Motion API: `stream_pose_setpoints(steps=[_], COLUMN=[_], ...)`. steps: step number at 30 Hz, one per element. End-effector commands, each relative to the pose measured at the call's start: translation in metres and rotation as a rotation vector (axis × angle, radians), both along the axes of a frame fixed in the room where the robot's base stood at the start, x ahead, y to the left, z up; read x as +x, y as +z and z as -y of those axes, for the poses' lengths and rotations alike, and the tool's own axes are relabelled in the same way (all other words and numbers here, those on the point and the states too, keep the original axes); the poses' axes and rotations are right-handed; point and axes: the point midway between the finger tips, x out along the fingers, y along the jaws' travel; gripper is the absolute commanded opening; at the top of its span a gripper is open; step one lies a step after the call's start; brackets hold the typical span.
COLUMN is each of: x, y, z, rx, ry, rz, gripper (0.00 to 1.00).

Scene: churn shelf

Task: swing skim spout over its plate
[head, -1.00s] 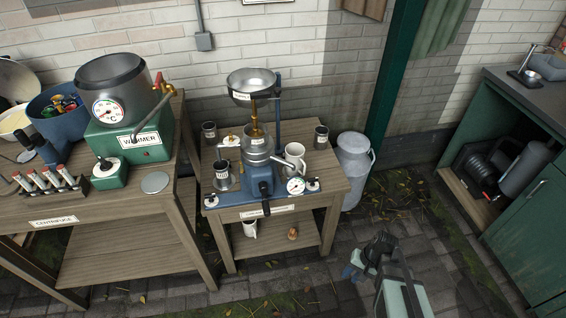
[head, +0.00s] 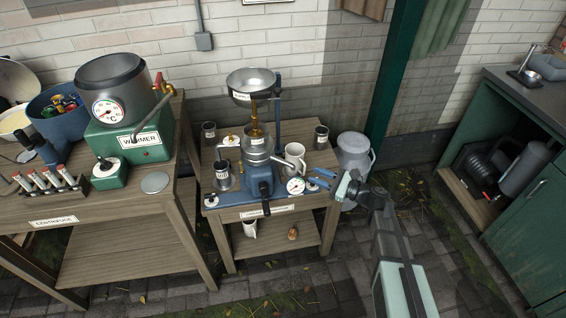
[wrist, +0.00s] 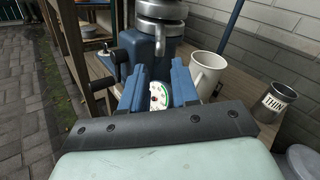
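The separator (head: 262,180) stands on the small wooden table, with a blue body, a metal bowl section (head: 257,148) and a funnel pan (head: 253,82) above. A metal spout (head: 283,161) juts out right of the bowl section, near a white mug (head: 295,155). Which spout is the skim one, and its plate, I cannot tell. My gripper (head: 319,179) is at the table's right front, by the white gauge (head: 295,186). In the wrist view its blue fingers (wrist: 158,88) are apart, with the gauge (wrist: 158,97) seen between them and nothing held.
A labelled cup (head: 222,176) stands left of the separator. A tin marked THIN (wrist: 277,97) stands behind the mug. A crank (head: 266,207) projects at the front. A milk churn (head: 354,152) stands right of the table. The warmer (head: 130,143) is on the left bench.

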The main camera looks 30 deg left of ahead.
Motion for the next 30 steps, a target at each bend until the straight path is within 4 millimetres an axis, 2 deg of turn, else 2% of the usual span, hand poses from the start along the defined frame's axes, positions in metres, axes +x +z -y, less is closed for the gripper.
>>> stream_pose_setpoints(steps=[6,14,30], x=[0.000,0.000,-0.007], y=[0.001,0.001,0.000], z=[0.000,-0.009,-0.098], rx=[-0.006,-0.012,-0.012], ry=[-0.003,-0.001,0.000], rz=[-0.158,-0.212,-0.208], gripper=[0.30,0.30,0.30])
